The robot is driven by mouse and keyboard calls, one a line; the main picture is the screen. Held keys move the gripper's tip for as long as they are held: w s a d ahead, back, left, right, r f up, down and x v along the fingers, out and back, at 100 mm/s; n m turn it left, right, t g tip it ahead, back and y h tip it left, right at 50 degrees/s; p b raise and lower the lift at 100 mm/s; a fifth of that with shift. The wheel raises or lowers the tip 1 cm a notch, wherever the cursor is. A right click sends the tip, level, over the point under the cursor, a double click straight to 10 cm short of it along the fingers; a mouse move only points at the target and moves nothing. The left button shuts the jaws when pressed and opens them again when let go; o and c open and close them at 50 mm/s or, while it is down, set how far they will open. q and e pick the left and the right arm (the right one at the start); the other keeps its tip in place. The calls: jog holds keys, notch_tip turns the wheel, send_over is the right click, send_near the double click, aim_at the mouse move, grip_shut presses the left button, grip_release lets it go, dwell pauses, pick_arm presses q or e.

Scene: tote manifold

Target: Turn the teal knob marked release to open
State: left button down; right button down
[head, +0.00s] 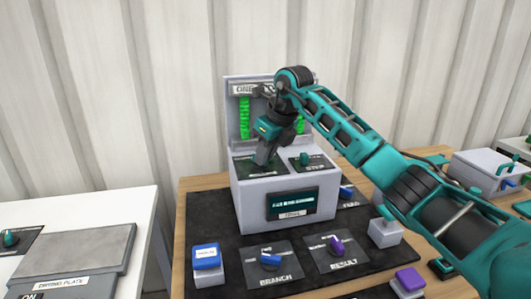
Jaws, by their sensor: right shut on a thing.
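A grey console box (284,202) stands on a dark mat, with two dark plates on its top. My right gripper (264,158) points down at the left plate (245,166) and is shut on a knob there; the gripper hides the knob and most of its label. A teal knob (304,158) stands uncovered on the right plate, just right of the gripper; its label is too small to read. I cannot read "release" anywhere. My left gripper is not in view.
A back panel with green columns (244,118) rises behind the console. In front are a blue knob (270,260) marked branch, a purple knob (337,244) marked result, and a blue button (206,256). A white table (120,215) stands left; a grey box (485,170) is at right.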

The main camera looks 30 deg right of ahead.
jog(key=shift+m, duration=0.3)
jog(key=shift+a+r+m+h+p, duration=0.2)
jog(key=shift+m+h+p, duration=0.3)
jog(key=shift+m+p, duration=0.35)
jog(key=m, duration=0.2)
jog(key=m+h+p, duration=0.1)
jog(key=m, duration=0.1)
jog(key=shift+a+f, duration=0.1)
jog(key=shift+a, duration=0.2)
jog(key=m+h, duration=0.1)
jog(key=m, duration=0.1)
jog(key=m+h, duration=0.1)
jog(key=m, duration=0.1)
jog(key=shift+w+a+g+p, duration=0.1)
jog(key=shift+a+g+p, duration=0.2)
jog(key=shift+a, duration=0.05)
jog(key=shift+w+a+m+g+h, duration=0.15)
jog(key=shift+m+g+h, duration=0.3)
jog(key=shift+m, duration=1.5)
jog(key=c, duration=1.1)
grip_release()
jog(key=shift+f, duration=0.1)
